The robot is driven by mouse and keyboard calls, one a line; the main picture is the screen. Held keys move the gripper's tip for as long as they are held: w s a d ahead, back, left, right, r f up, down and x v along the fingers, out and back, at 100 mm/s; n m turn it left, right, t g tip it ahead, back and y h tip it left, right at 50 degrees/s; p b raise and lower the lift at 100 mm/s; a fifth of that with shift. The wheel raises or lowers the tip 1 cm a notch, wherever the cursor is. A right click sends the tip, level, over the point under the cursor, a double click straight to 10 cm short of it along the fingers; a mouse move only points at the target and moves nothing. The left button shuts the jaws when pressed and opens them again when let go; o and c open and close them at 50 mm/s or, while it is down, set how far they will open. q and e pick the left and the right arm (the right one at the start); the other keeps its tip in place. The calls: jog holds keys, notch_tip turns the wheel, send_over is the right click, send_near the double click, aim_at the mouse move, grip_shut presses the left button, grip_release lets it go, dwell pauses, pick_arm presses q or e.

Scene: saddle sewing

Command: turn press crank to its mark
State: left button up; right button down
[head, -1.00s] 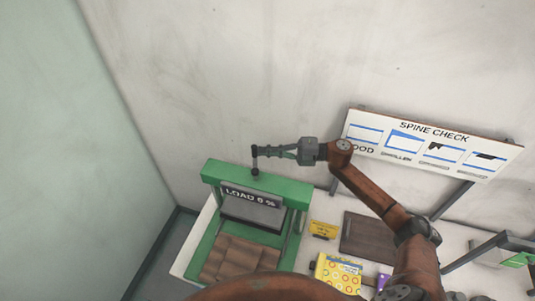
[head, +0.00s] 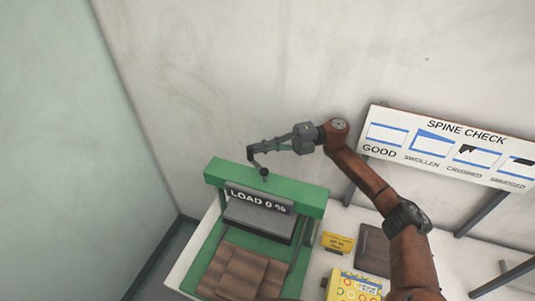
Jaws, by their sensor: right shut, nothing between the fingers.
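The green press (head: 222,172) stands at the left end of the table, with a sign on its front reading "LOAD 0 %" (head: 258,201). Its small dark crank (head: 251,156) rises from the top beam and leans up and to the left. My right gripper (head: 259,148) reaches in from the right, just above the beam. Its fingers are shut with nothing between them, and their tips are at the upper part of the crank. I cannot tell whether they touch it. No mark for the crank can be made out. My left gripper is out of view.
A brown ribbed piece (head: 241,272) lies on the press bed. To the right are a yellow tag (head: 338,243), a dark board (head: 373,250) and a yellow patterned book (head: 352,288). A "SPINE CHECK" board (head: 445,147) stands behind my right arm. The wall behind is bare.

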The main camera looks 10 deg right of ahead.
aim_at(251, 150)
jog(key=a+b, duration=0.1)
jog(key=a, duration=0.1)
jog(key=shift+s+a+f+b, duration=0.1)
jog(key=shift+a+b, duration=0.2)
jog(key=shift+a, duration=0.25)
jog(key=shift+s+a, duration=0.1)
jog(key=shift+s, duration=0.05)
dwell(0.4)
